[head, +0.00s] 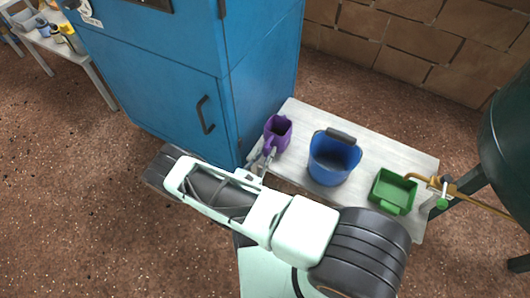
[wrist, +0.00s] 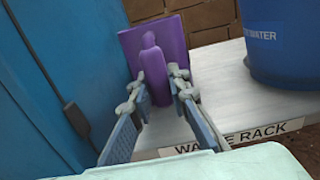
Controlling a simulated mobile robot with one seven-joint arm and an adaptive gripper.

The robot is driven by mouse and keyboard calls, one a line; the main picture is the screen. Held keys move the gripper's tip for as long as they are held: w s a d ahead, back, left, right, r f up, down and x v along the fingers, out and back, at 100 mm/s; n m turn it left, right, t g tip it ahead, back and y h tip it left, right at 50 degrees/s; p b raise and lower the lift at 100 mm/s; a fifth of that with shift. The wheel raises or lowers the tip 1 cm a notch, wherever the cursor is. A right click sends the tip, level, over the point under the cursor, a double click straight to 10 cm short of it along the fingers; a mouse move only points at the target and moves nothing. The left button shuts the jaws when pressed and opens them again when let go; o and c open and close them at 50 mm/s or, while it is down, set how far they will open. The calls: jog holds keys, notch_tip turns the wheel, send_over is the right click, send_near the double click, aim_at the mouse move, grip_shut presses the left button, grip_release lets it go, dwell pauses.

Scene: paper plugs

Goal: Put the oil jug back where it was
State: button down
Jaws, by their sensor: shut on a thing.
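A purple jug (head: 278,130), which I take to be the oil jug, is at the left end of the grey rack table (head: 350,118), beside the blue cabinet. It is upright in the head view with its open top showing. In the wrist view the purple jug (wrist: 172,42) has its handle toward me. My gripper (wrist: 158,84) is shut on this handle, one finger on each side. In the head view my gripper (head: 262,156) reaches the jug from the front. Whether the jug's base touches the table cannot be told.
A blue bucket (head: 334,160) stands right of the jug, and a green tub (head: 393,192) is farther right near a brass tap (head: 440,187). The tall blue cabinet (head: 180,70) is close on the left. Bare table lies between jug and bucket.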

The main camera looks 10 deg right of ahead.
jog(key=shift+f, duration=0.3)
jog(key=shift+f, duration=0.2)
jog(key=c, duration=1.8)
grip_release()
jog(key=shift+r, duration=0.15)
jog(key=shift+s+a, duration=0.25)
jog(key=shift+a, duration=0.05)
jog(key=p+v, duration=0.2)
jog(key=v, duration=0.9)
jog(key=shift+s, duration=0.15)
jog(key=shift+r, duration=0.1)
